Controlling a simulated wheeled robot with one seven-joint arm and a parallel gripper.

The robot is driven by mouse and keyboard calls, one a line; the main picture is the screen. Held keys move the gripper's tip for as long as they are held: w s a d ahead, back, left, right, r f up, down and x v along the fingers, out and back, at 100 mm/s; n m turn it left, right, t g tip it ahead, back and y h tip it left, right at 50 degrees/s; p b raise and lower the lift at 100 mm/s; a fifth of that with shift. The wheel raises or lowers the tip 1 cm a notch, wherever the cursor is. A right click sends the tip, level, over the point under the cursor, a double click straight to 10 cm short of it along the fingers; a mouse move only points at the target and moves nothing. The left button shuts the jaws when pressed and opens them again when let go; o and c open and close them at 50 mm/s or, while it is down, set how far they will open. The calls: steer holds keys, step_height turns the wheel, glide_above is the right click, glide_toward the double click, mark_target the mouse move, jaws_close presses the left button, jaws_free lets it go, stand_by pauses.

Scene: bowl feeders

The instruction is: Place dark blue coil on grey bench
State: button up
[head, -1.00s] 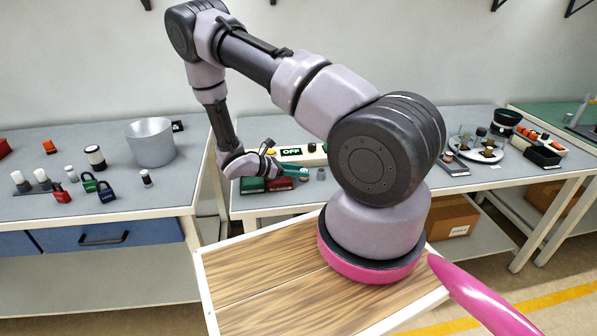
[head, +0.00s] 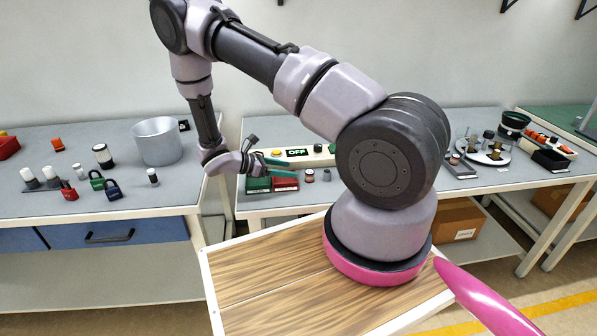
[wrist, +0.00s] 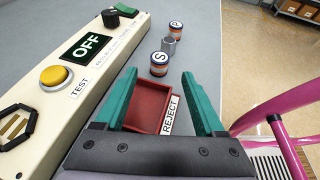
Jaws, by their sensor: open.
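Two small spools stand on the grey bench (wrist: 215,50). The nearer spool, lettered S (wrist: 159,66), and the farther spool, lettered P (wrist: 176,30), both show dark blue and orange bands. I cannot tell which is the dark blue coil. A grey nut-like piece (wrist: 169,46) stands between them. In the head view a small spool (head: 310,175) shows right of the red tray. My gripper (wrist: 159,74) is open and empty, its teal fingers either side of the red REJECT tray, pointing towards the S spool. It also shows in the head view (head: 293,166).
A cream test box (wrist: 65,75) with an OFF display and yellow button runs along the left of my gripper. The red REJECT tray (wrist: 150,108) lies below the fingers. A left bench (head: 30,150) holds padlocks and a grey bowl (head: 157,142). Bare bench top lies right of the spools.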

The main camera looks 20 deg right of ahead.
steer(key=shift+v, duration=2.3)
steer(key=s+r+m+y, duration=0.2)
steer(key=r+m+y, duration=0.15)
steer(key=r, duration=0.55)
steer(key=s+r+m+g+y, duration=0.1)
steer(key=s+r+m+y, duration=0.15)
steer(key=r+m, duration=0.4)
steer(key=s+r+m+y, duration=0.2)
steer(key=r+y, duration=0.2)
steer(key=r, duration=0.6)
steer(key=s+r+m+t+y, duration=0.5)
steer(key=s+r+m+t, duration=0.3)
steer(key=s+r, duration=0.6)
step_height(320, 180, up, 4)
steer(key=shift+s+a+r+m+y, duration=0.1)
steer(key=shift+s+a+m+y, duration=0.2)
steer(key=shift+m, duration=0.7)
steer(key=shift+w, duration=0.1)
